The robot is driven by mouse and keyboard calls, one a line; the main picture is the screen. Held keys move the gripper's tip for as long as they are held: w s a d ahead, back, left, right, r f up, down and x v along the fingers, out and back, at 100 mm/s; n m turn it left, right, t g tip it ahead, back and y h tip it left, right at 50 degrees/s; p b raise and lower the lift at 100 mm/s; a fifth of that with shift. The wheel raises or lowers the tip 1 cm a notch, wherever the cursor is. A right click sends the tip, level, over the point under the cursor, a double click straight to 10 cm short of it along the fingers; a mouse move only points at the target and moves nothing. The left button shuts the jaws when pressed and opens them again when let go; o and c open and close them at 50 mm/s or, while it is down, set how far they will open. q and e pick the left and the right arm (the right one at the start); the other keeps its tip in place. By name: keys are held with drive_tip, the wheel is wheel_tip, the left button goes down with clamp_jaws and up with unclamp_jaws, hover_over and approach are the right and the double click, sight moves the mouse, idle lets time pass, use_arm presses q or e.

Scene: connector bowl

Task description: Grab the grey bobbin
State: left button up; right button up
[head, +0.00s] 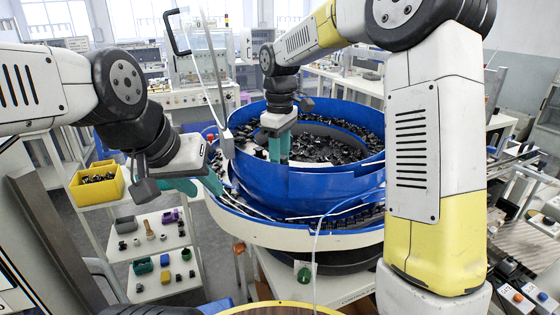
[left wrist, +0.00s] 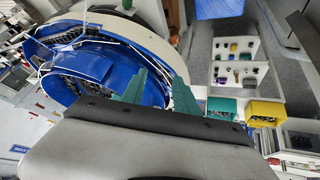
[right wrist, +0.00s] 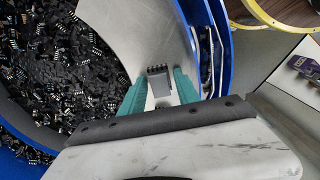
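In the right wrist view, a small grey block with dark pins along its top edge, which looks like the grey bobbin (right wrist: 159,84), is on a smooth grey surface inside the blue bowl (right wrist: 222,25). My right gripper (right wrist: 160,76) is open, with its teal fingers on either side of the block and visible gaps to it. How far the fingertips are above the surface I cannot tell. In the head view my right gripper (head: 280,147) points down into the bowl, and the block does not show. My left gripper (head: 197,186) is open and empty, left of the bowl.
Many black connectors (right wrist: 50,70) fill the bowl beside the smooth surface. The bowl's blue wall stands close right of my right gripper. A yellow bin (head: 97,190) and a shelf with small parts (head: 150,240) stand left of the bowl.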

clamp_jaws()
